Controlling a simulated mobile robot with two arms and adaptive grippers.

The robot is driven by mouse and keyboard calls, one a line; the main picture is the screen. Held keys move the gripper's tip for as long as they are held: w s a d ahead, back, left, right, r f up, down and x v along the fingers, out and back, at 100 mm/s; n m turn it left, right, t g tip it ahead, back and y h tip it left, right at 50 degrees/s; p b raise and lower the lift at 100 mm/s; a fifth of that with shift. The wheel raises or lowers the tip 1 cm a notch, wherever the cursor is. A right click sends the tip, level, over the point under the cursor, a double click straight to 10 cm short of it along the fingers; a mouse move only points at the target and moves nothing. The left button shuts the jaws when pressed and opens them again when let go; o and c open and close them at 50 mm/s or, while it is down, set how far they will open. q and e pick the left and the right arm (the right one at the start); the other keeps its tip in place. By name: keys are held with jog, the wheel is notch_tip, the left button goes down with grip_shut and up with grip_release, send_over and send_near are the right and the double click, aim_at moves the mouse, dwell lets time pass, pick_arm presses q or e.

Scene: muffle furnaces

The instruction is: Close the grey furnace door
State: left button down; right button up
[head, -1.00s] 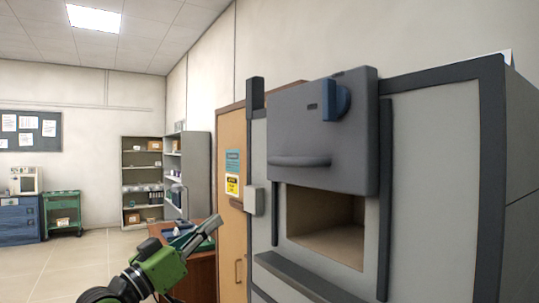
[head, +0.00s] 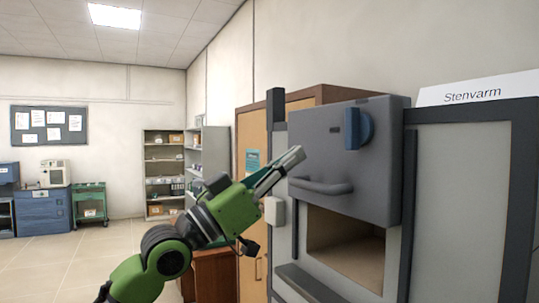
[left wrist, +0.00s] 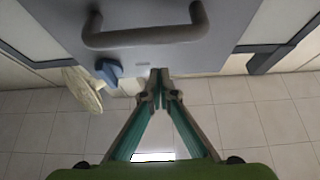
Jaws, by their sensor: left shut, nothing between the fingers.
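The grey furnace door (head: 365,175) is raised on the furnace front, with the dark chamber opening (head: 345,245) uncovered below it. A curved grey handle (head: 321,187) runs along the door's lower part, and a blue knob (head: 359,129) sits near its top. In the left wrist view the shut fingertips (left wrist: 160,76) appear near the door edge, apart from the handle (left wrist: 145,36). My right gripper is out of view.
The furnace body (head: 460,190) carries a "Stenvarm" sign (head: 472,94) on top. A ledge (head: 305,285) juts out below the opening. A wooden cabinet (head: 252,215) stands behind my left arm. Open floor (head: 60,265) lies to the left.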

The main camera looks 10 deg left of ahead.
aim_at(292, 180)
pick_arm(q)
jog(key=f, duration=0.3)
jog(key=shift+w+f+p, duration=0.2)
jog(key=shift+f+p, duration=0.1)
jog(key=shift+f, duration=0.1)
jog(key=shift+d, duration=0.1)
